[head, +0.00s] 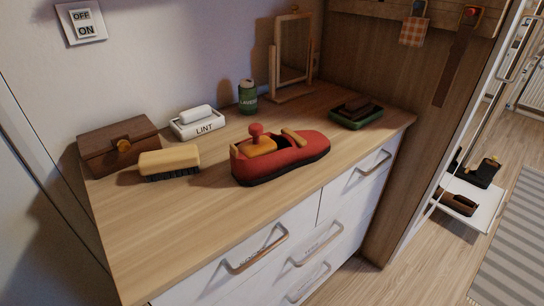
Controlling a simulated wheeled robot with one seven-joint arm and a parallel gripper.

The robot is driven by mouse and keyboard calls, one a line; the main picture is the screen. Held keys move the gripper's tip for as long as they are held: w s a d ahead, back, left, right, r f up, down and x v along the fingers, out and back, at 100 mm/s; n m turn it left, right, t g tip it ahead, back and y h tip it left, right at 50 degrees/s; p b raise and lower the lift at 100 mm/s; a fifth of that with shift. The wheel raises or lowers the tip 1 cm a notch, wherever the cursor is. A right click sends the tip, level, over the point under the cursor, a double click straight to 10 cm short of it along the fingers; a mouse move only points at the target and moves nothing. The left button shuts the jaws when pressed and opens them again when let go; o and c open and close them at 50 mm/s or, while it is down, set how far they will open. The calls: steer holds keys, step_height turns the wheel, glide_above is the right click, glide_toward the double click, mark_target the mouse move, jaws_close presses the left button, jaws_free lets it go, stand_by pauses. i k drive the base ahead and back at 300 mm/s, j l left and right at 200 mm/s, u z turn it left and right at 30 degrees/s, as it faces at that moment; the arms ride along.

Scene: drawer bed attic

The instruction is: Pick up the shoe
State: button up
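A red shoe (296,159) with a dark sole sits upright near the front edge of the wooden dresser top. A tan and orange insert with a red knob (257,138) fills its opening. Its toe points to the right. My gripper is not visible in the head view, so its state and place are hidden.
A brush (169,162), a brown box (118,147), a lint holder (197,122) and a green can (248,97) stand left of and behind the shoe. A mirror (292,58) and a green tray (357,116) are behind right. The dresser top's front left (150,235) is clear.

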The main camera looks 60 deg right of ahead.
mark_target(297, 148)
steer(key=k, duration=0.6)
steer(key=k+l+u, duration=0.1)
steer(key=k+l, duration=0.25)
steer(key=l, duration=0.15)
steer(key=k+l, duration=0.5)
steer(key=l, duration=0.6)
steer(key=l+u, duration=0.15)
steer(key=l, duration=0.55)
steer(key=k, duration=0.05)
